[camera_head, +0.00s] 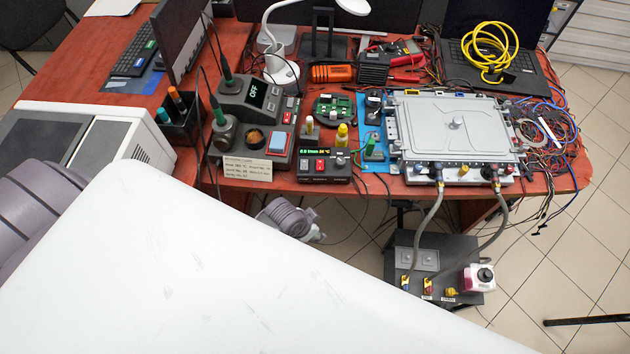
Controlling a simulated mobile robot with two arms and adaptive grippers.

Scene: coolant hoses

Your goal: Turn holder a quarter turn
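No part is clearly marked as the holder, so I cannot tell which one the task names. A green circuit board (334,108) sits in a small dark stand on the red table. A black box-shaped holder (181,132) with green and orange-capped pens or tools stands at the table's left. A large grey lidded unit (457,122) with a central knob lies at the right, with hoses at its front edge. Neither gripper shows; a grey joint of my arm is visible below the table's front edge, and a large white part of me covers the lower left.
A soldering station (247,100) and a small box with a lit display (324,164) crowd the front middle. Tangled wires (560,120) hang over the right edge. A dark box (435,255) with hoses and a pink-and-white container (479,278) stand below the table.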

